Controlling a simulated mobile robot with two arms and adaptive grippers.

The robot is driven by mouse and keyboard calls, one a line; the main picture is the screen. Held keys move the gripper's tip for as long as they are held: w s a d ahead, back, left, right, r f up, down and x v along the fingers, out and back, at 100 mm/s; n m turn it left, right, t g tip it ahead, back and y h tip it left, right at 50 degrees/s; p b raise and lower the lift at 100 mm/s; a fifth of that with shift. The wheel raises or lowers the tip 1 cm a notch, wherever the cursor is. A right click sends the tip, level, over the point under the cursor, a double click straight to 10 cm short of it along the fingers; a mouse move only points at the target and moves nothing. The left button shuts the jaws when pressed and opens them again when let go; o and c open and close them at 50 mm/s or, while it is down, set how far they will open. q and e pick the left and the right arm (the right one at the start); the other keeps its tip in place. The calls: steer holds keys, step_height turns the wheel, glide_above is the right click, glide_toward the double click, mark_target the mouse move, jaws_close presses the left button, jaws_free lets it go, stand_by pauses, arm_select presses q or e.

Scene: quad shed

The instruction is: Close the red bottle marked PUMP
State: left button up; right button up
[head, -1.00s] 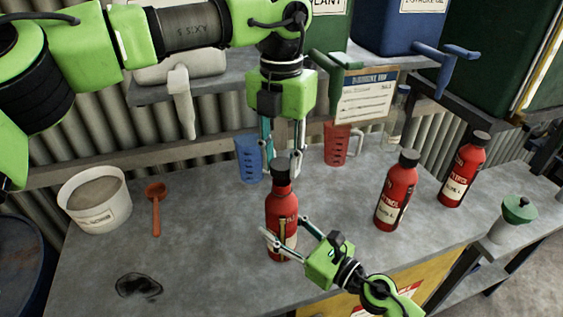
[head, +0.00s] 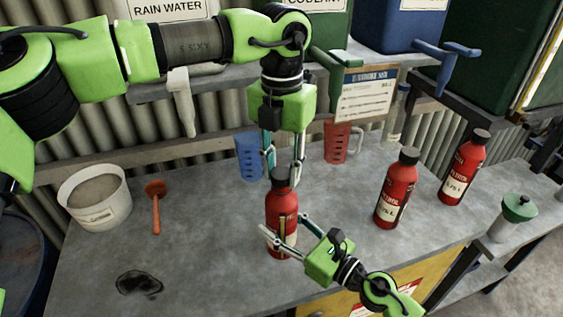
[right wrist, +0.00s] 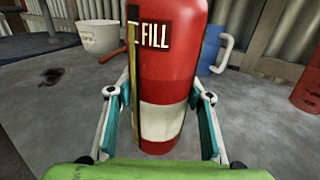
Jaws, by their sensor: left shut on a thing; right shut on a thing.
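A red bottle (head: 282,213) stands upright on the grey workbench, with a dark cap (head: 281,179) at its top. My left gripper (head: 282,176) comes down from above and is shut on the cap, its fingers on either side. My right gripper (head: 281,240) is shut around the lower body of the bottle from the front right. In the right wrist view the bottle (right wrist: 170,75) stands between both fingers; a dark label there reads FILL, above a blank pale label. I cannot read PUMP on it. Whether the cap is fully seated cannot be told.
Two more red bottles (head: 397,190) (head: 463,170) with dark caps stand at the right. A blue jug (head: 249,158) and a red jug (head: 336,145) stand behind. A white bucket (head: 98,203) and an orange scoop (head: 156,208) are at the left. The front-left bench is mostly clear.

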arm_select(q)
steer(key=shift+f, duration=0.6)
stand_by(0.5)
